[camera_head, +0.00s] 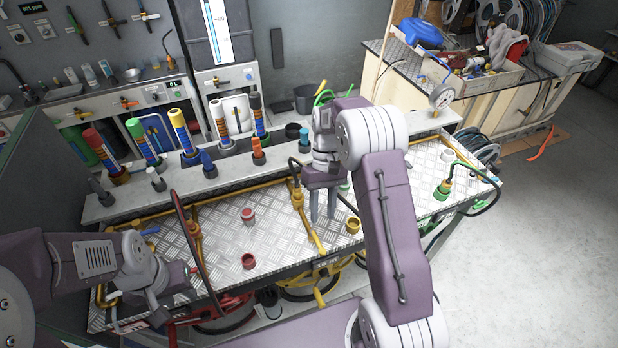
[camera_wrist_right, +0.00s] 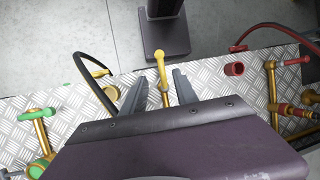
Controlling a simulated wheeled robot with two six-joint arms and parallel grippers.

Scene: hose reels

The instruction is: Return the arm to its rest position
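My right gripper (camera_head: 322,218) points down over the middle of the metal checker-plate bench (camera_head: 275,235). Its two fingers stand apart with nothing between them in the head view. In the right wrist view the right gripper (camera_wrist_right: 158,88) is also open, and a yellow pipe with a rounded end (camera_wrist_right: 162,72) shows in the gap, seemingly below the fingers. My left gripper (camera_head: 172,298) is low at the left end of the bench. Its fingers are too unclear to tell their state.
A yellow cap (camera_head: 353,226) and red caps (camera_head: 248,217) (camera_head: 249,261) sit on the bench. A yellow hose fitting (camera_head: 297,196) is left of the right gripper, a green one (camera_head: 443,188) right. Coloured canisters (camera_head: 181,131) line the back shelf.

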